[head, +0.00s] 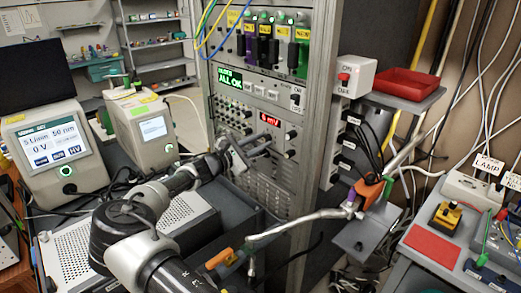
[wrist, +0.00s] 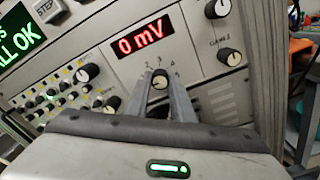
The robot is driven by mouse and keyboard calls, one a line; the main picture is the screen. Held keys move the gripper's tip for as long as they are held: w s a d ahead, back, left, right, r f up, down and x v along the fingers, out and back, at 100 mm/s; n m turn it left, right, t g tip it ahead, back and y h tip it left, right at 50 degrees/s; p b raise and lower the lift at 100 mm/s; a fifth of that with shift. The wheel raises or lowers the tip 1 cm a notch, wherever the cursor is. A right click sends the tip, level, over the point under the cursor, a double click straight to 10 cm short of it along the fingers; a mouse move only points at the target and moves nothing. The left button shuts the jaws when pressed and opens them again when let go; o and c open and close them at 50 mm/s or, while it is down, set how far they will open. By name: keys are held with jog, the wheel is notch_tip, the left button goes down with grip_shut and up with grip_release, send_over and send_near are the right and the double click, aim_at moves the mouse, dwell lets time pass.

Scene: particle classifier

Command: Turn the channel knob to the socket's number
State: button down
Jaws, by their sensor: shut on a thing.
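The channel knob (wrist: 160,84) is a small dark round knob with a pale face, on a grey panel below a red display (wrist: 139,34) reading 0 mV. Small numerals, about 2 to 5, arc around its top. My gripper (wrist: 159,79) has one finger on each side of the knob and is shut on it. In the head view my gripper (head: 262,146) reaches the rack panel just below the red display (head: 270,119), and the knob is hidden behind it. The knob's pointer direction is hard to read. I cannot make out a socket number.
A green screen (head: 230,79) reads ALL OK. A red tray (head: 409,83) and an orange-handled tool (head: 370,191) stand right of the rack.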

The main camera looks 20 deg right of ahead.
jog(key=m+b, duration=0.4)
jog(key=b, duration=0.1)
jog(key=shift+f+m, duration=0.3)
jog(key=shift+f, duration=0.05)
jog(key=m+b, duration=0.3)
jog(key=b, duration=0.1)
jog(key=shift+m, duration=0.4)
jog(key=m+b, duration=0.3)
jog(key=b, duration=0.2)
jog(key=shift+m, duration=0.3)
jog(key=m+b, duration=0.3)
jog(key=b, duration=0.1)
jog(key=shift+m, duration=0.3)
jog(key=m, duration=0.1)
jog(key=m+b, duration=0.1)
jog(key=shift+r+m, duration=0.25)
jog(key=shift+m, duration=0.15)
jog(key=m, duration=0.3)
jog(key=shift+r+m+b, duration=0.1)
jog(key=shift+m+b, duration=0.2)
jog(key=m, duration=0.4)
jog(key=shift+m, duration=2.1)
